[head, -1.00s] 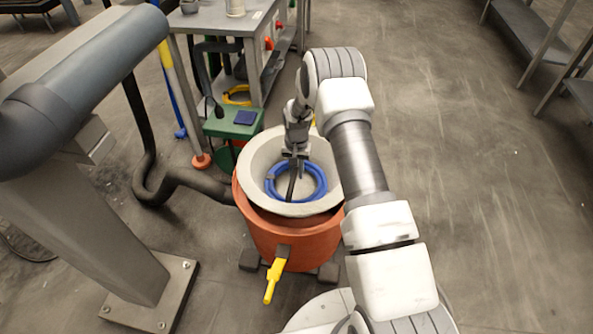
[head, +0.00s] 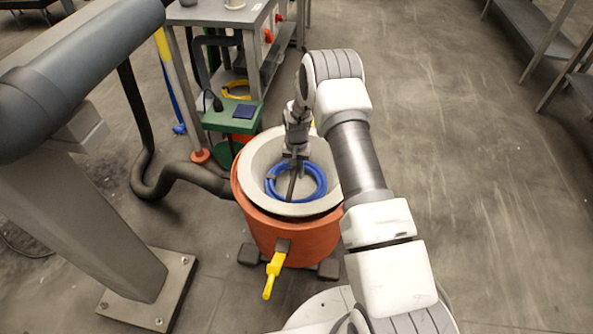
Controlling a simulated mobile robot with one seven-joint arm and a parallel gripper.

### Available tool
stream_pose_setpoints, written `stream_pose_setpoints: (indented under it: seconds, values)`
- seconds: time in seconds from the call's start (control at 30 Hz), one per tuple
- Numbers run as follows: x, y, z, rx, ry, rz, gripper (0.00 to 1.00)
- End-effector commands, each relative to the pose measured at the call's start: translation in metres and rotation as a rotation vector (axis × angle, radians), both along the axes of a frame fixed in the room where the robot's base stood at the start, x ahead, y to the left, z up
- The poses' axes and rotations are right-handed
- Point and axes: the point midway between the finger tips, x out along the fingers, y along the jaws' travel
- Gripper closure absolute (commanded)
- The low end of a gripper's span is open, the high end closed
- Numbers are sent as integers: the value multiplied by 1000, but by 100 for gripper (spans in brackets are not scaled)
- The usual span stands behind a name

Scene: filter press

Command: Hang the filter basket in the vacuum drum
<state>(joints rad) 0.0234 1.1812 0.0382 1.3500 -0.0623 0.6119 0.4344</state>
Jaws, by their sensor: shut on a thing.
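The pale grey, bowl-shaped filter basket (head: 256,160) is at the mouth of the orange vacuum drum (head: 295,240). Its wide rim shows just above the drum's rim, and its lower part is hidden inside or behind the drum wall. I cannot tell whether the rim rests on the drum. A blue ring-like coil (head: 316,188) lies in the basket. My gripper (head: 295,160) is over the basket, shut on its dark bar-like handle (head: 291,187). My arm hides the basket's right side.
A yellow valve handle (head: 271,275) sticks out of the drum's front. A black hose (head: 160,180) joins its left side. A green box (head: 232,118) stands behind, near a grey bench (head: 218,15). A thick pillar (head: 90,220) stands left.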

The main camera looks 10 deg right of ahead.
Motion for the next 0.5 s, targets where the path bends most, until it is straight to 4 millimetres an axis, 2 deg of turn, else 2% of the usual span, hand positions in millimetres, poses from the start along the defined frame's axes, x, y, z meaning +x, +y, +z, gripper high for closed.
stream_pose_setpoints:
  seconds: [0.5]
  values:
    - [2,0,-17,0,-4,0,100]
